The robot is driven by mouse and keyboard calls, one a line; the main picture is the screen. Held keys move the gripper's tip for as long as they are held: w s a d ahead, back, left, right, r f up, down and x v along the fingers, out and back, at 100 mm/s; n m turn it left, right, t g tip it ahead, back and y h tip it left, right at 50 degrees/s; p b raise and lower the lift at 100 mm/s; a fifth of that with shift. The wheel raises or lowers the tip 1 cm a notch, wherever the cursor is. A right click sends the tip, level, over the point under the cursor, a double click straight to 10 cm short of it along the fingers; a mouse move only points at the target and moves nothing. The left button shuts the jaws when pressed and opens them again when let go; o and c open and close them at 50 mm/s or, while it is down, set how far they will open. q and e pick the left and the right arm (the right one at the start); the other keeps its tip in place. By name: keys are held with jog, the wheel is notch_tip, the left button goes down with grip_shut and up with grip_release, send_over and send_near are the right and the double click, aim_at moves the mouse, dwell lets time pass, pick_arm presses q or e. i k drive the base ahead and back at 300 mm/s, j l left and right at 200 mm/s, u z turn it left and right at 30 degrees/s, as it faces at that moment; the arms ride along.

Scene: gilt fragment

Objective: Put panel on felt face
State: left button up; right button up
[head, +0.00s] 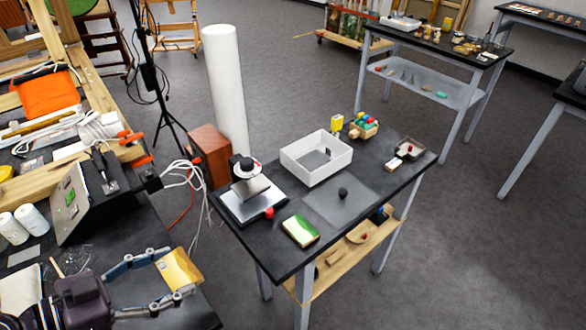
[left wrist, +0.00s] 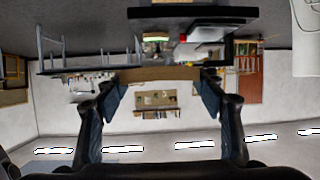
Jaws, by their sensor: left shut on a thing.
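My left gripper (head: 190,271) is shut on a gold-coloured panel (head: 178,268), at the lower left of the head view. The panel is tilted and held in the air, apart from the small black table (head: 290,262). In the left wrist view the panel (left wrist: 157,74) shows edge-on as a tan strip between the fingertips. A grey square, which looks like the felt face (head: 322,207), lies flat on the small table, to the right of the gripper. My right gripper is not in view.
On the small table stand a white open box (head: 317,172), a device with a metal plate (head: 250,205), a red piece (head: 269,212) and a green-and-cream block (head: 300,230). A tall white cylinder (head: 225,95) stands behind. The table's front right corner is bare.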

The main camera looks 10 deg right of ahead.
aim_at(313, 162)
jog(key=i+l+u, duration=0.2)
jog(key=l+u, duration=0.15)
jog(key=l, duration=0.25)
jog(key=i+l+u, duration=0.1)
jog(key=l+u, duration=0.25)
jog(key=l, duration=0.3)
jog(key=l+u, duration=0.35)
jog(key=l, duration=1.5)
jog(key=l+u, duration=0.1)
jog(key=l, duration=1.05)
jog(key=k+l+u, duration=0.1)
jog(key=l, duration=1.1)
